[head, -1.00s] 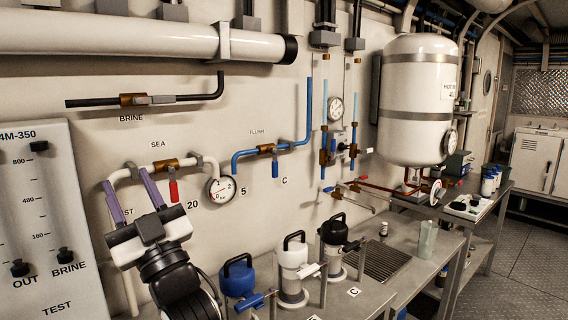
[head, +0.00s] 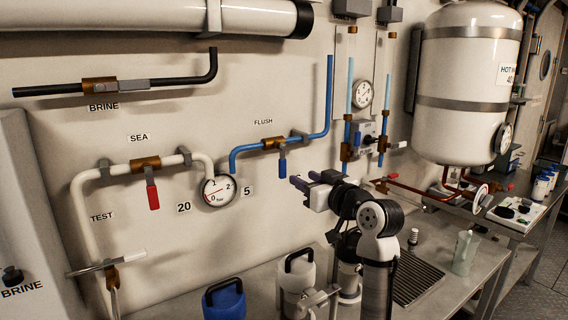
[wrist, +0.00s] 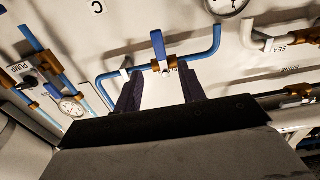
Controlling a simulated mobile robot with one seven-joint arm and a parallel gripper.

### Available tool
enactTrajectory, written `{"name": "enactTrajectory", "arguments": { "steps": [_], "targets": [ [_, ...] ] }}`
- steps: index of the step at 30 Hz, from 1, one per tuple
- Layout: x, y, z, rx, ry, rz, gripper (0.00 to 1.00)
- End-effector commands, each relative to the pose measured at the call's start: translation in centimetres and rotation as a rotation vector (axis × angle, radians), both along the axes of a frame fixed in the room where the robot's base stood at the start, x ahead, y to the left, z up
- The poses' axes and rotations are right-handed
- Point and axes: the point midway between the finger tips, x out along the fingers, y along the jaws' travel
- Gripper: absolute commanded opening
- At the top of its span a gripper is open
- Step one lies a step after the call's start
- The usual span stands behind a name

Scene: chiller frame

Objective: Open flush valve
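The flush valve has a brass body (head: 274,143) on a blue pipe under the FLUSH label, with a blue lever (head: 282,167) hanging straight down, across the pipe. The lever also shows in the wrist view (wrist: 159,48), upside down, beyond the fingertips. My gripper (head: 297,182) is in the head view just right of and slightly below the lever's end. In the wrist view my gripper (wrist: 156,90) has its two purple fingers apart, with nothing between them. The lever lies beyond the gap, roughly in line with it; I cannot tell the exact distance.
The sea valve's red lever (head: 152,194) and a round gauge (head: 218,190) are to the left. Blue (head: 224,300) and white (head: 297,277) canisters stand on the bench below. The hot water tank (head: 466,85) is at the right. The wall around the flush lever is clear.

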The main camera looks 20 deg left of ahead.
Motion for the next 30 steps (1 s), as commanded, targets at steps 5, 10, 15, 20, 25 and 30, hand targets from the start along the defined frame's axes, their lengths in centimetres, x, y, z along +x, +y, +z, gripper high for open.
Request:
{"name": "enactTrajectory", "arguments": {
  "steps": [5, 10, 15, 20, 25, 30],
  "targets": [
    [2.4, 3.3, 0.4, 0.0, 0.003, 0.003, 0.4],
    [4.5, 6.0, 0.4, -0.001, 0.001, 0.002, 0.4],
    [6.0, 7.8, 0.3, 0.0, 0.0, 0.001, 0.4],
    [6.6, 8.5, 0.1, 0.0, 0.0, 0.0, 0.4],
    [6.7, 8.7, 0.0, 0.0, -0.001, -0.001, 0.4],
    [6.7, 8.6, 0.0, 0.0, -0.001, -0.001, 0.33]
  ]
}}
